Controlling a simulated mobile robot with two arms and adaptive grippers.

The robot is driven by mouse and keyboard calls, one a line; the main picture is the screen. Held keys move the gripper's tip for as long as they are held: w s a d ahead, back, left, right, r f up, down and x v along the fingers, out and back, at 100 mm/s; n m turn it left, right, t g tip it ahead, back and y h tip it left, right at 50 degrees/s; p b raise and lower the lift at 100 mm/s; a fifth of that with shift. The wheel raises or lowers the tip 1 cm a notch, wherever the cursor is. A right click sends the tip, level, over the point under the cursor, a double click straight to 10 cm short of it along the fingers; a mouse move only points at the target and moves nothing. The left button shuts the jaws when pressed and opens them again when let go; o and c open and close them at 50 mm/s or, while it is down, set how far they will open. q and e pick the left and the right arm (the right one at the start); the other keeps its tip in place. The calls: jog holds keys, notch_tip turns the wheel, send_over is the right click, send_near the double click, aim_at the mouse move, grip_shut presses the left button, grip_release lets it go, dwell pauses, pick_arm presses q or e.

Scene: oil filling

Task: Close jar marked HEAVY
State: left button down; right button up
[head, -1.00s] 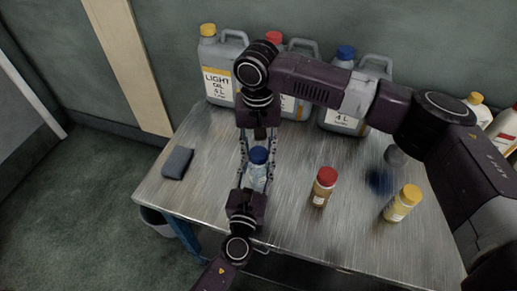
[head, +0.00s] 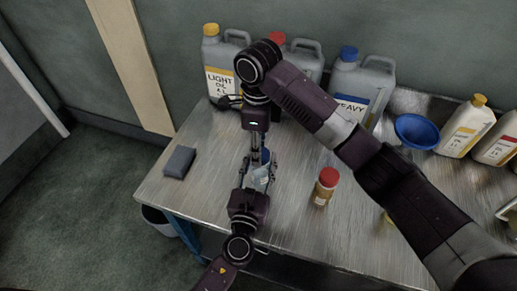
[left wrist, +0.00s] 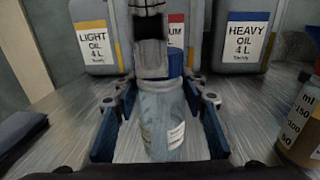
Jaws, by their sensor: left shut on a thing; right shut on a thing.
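A small clear jar (head: 261,180) with a blue lid (head: 265,156) stands upright on the table's front left part. The jar (left wrist: 162,127) and its lid (left wrist: 174,63) also show in the left wrist view; the writing on its label is too small to read. My left gripper (head: 260,170) is shut around the jar's body, one finger on each side. My right gripper (head: 257,152) comes from above and is shut on the blue lid. Its fingers (left wrist: 151,62) hide part of the lid, which sits at the jar's mouth; I cannot tell how tight it is.
Jugs of light oil (head: 222,75) and heavy oil (head: 352,98), and a red-capped jug (head: 303,63), stand at the back. A red-capped jar (head: 326,187) stands to the right.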

jog(key=m, duration=0.2)
jog(key=shift+w+m, duration=0.1)
jog(key=shift+m, duration=0.3)
jog(key=o, duration=0.7)
notch_tip(320, 180, up, 4)
jog(key=shift+f, duration=0.15)
jog(key=shift+r, duration=0.4)
jog(key=shift+c, duration=0.2)
